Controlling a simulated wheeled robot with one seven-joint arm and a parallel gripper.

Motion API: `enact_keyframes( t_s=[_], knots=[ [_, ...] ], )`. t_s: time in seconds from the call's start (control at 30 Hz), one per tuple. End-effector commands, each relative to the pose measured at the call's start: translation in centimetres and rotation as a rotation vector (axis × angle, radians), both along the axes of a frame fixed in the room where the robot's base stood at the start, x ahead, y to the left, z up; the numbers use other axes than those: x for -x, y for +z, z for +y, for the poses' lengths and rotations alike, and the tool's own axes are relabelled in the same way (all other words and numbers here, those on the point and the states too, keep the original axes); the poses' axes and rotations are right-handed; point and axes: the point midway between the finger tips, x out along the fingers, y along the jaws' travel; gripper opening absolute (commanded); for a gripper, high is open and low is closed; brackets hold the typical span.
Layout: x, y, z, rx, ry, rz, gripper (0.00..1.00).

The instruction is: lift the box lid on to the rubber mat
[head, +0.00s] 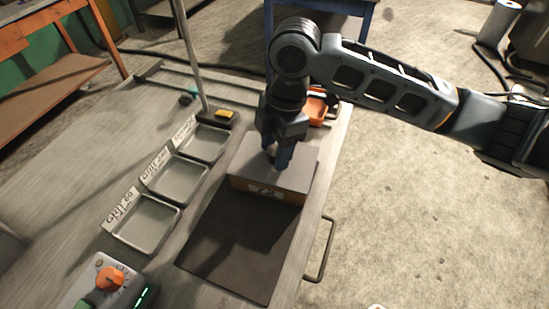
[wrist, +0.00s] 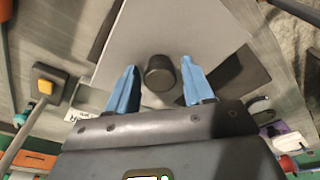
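The box (head: 262,190) has brown sides and a printed label and stands at the far edge of the rubber mat. Its flat grey lid (head: 298,170) lies on top and also fills the middle of the wrist view (wrist: 190,35). A dark round knob (wrist: 160,72) stands on the lid. My gripper (head: 277,160) is above the lid, pointing down. In the wrist view my gripper (wrist: 159,85) is open, with one blue finger on each side of the knob and a gap at both sides. The black rubber mat (head: 240,245) lies flat and bare in front of the box.
Several metal trays (head: 148,222) with labels line the bench left of the mat. A post with a yellow-topped base (head: 224,113) stands behind them. An orange bin (head: 317,110) sits behind the box. A control box with an orange knob (head: 110,278) is at the front left.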

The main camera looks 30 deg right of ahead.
Motion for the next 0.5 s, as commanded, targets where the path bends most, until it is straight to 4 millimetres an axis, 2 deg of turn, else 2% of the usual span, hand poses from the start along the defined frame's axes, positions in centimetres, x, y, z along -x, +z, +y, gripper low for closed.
enact_keyframes(
  t_s=[0.07,0.5],
  knots=[
    [0.0,0.01,0.01,0.0,0.0,0.0,0.44],
    [0.0,0.03,0.02,0.0,0.0,0.0,0.01]
  ],
)
